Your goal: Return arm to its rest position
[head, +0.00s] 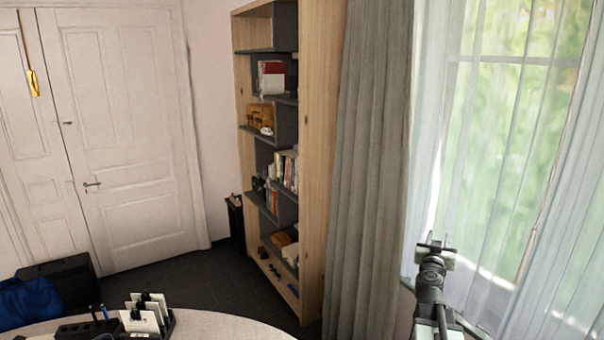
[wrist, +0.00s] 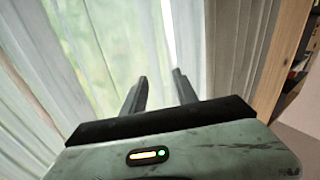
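My gripper (wrist: 160,88) shows in the wrist view with its two dark fingers apart and nothing between them. It faces the sheer curtain and the window. In the head view my arm rises at the lower right, in front of the curtain, with my gripper (head: 436,246) at its upper end. The finger gap is too small to make out there. My gripper is well to the right of the round table and apart from it.
A pale round table (head: 225,325) at the bottom holds a dark organizer with white cards (head: 145,315). A wooden bookshelf (head: 318,130) and grey curtain (head: 375,150) stand behind. Bags (head: 60,285) lie at left near a white door (head: 130,130).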

